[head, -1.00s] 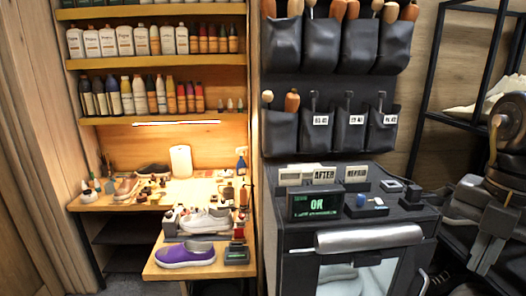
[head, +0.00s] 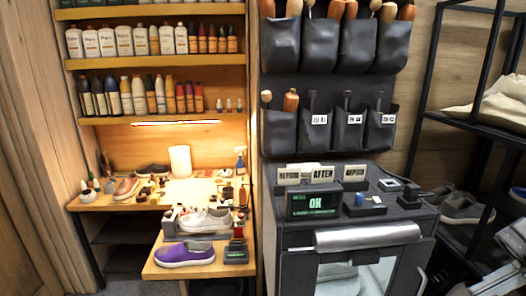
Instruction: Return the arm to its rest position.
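A black cabinet (head: 350,240) stands at centre right with a display (head: 313,204) reading OK on top. Whether either gripper is open or shut is hidden.
A workbench (head: 90,204) with small tools stands at left under shelves of bottles (head: 150,40). Black pouches with brushes (head: 320,45) hang above the cabinet.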

